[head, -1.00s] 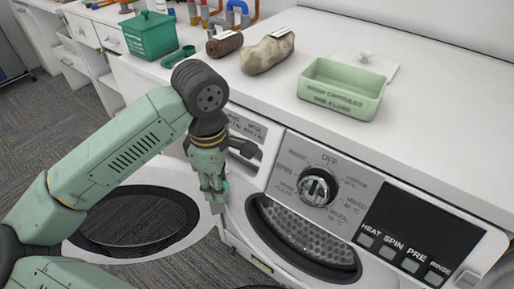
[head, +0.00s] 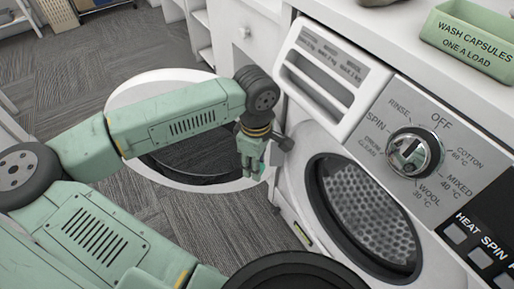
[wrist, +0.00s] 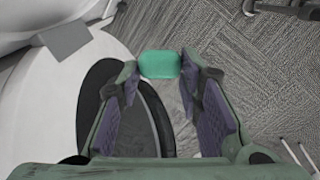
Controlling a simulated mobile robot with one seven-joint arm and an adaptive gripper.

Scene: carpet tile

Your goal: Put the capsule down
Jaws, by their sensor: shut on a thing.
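The capsule (wrist: 160,65) is a small teal-green block with rounded corners. In the wrist view it sits between the fingertips of my gripper (wrist: 160,75), which is shut on it. In the head view my gripper (head: 250,170) points down in front of the washing machine, left of its drum opening, and only a sliver of the capsule shows at the fingertips. The washer's round door (head: 125,97) stands swung open to the left, behind my gripper. The perforated drum (head: 370,215) shows through the opening.
The control panel with its dial (head: 415,152) is above the drum, right of my arm. An open detergent drawer (head: 318,85) juts out above and near my wrist. A green capsule box (head: 470,45) stands on the counter. Grey carpet (head: 75,65) lies below.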

